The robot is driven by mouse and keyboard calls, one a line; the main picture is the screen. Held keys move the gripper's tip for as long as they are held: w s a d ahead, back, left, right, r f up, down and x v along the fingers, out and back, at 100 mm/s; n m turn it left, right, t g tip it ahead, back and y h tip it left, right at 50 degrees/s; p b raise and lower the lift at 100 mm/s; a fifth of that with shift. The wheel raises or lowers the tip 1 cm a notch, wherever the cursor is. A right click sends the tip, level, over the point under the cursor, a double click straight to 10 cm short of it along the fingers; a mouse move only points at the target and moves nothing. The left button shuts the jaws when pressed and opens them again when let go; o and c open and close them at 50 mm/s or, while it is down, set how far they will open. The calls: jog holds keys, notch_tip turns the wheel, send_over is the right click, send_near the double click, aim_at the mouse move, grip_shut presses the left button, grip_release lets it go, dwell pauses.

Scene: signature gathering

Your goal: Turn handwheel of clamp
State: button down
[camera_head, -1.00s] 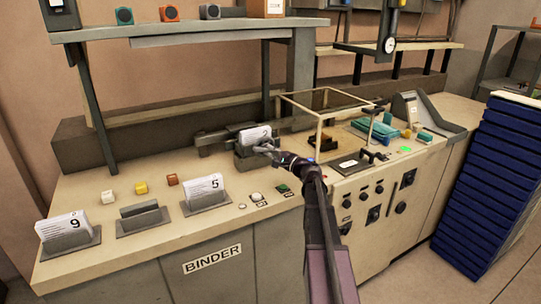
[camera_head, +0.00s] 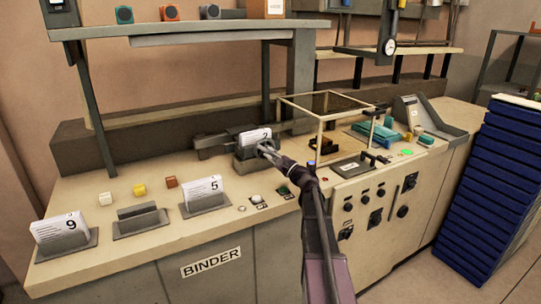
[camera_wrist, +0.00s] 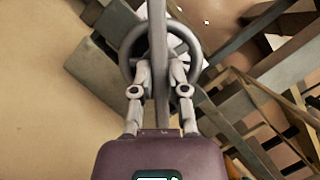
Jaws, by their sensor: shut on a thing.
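The clamp (camera_head: 245,162) is a dark grey device on the binder worktop. A white paper stack marked "2" (camera_head: 254,136) stands upright in it. My gripper (camera_head: 262,148) reaches to the clamp's front from the lower right. In the wrist view the clamp's handwheel (camera_wrist: 127,50) is a dark grey ring directly ahead of the gripper. The two fingers (camera_wrist: 160,75) lie at the wheel, one on each side of a long grey bar, and are shut on the wheel. The exact contact is partly hidden. White paper shows through the ring.
Paper stacks "5" (camera_head: 203,186) and "9" (camera_head: 60,228) stand in holders to the left, with an empty-looking holder (camera_head: 140,221) between. A clear-sided frame (camera_head: 318,137) stands right of the clamp. A shelf (camera_head: 190,29) overhangs behind. Blue stacked trays (camera_head: 495,165) stand far right.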

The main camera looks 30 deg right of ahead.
jog(key=c, duration=0.6)
grip_release()
jog(key=shift+c, duration=0.2)
jog(key=shift+n, duration=0.3)
